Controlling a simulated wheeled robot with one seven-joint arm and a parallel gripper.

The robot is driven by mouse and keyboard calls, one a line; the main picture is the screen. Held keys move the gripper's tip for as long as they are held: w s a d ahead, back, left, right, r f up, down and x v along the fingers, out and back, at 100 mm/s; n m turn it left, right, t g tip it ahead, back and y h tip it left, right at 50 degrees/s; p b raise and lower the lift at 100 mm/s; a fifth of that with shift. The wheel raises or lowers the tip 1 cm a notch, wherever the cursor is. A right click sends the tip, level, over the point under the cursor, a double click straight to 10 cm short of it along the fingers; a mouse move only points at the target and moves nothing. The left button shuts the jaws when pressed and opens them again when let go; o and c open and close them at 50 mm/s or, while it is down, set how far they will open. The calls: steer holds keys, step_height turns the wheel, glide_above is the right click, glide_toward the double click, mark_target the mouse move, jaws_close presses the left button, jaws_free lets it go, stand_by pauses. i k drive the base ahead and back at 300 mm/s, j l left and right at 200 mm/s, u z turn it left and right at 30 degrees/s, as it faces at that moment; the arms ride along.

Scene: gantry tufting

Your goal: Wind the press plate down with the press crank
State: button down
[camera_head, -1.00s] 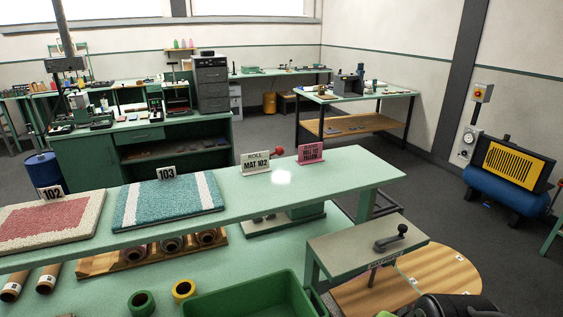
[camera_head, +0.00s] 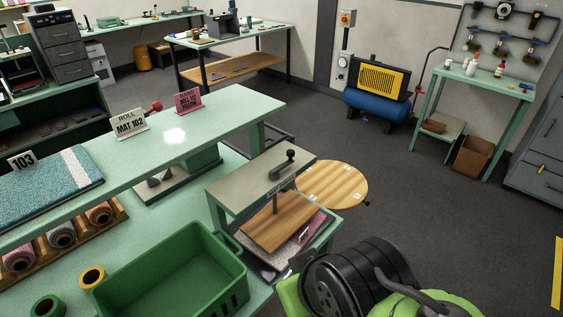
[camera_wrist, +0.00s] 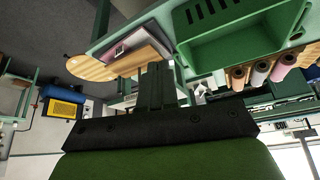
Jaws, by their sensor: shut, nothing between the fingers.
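The press crank (camera_head: 284,160), dark with an upright knob, sits on top of the pale press frame (camera_head: 245,178). A screw runs down from it to the wooden press plate (camera_head: 282,222) underneath. Below the plate lie a grey piece and a pink piece (camera_head: 316,226); I cannot tell whether the plate touches them. In the wrist view, my gripper (camera_wrist: 157,72) is shut and empty, its dark fingers together. My black and green arm fills the lower right of the head view, in front of the press. The gripper is apart from the crank.
A green bin (camera_head: 175,270) stands left of the press, beside yarn cones (camera_head: 92,277). A raised green shelf (camera_head: 215,118) with mats and signs runs behind. A round wooden disc (camera_head: 338,185) lies right of the press. The floor farther right is open.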

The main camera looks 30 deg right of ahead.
mark_target(273, 174)
steer(key=i+l+u, duration=0.1)
steer(key=l+u, duration=1.1)
steer(key=j, duration=0.1)
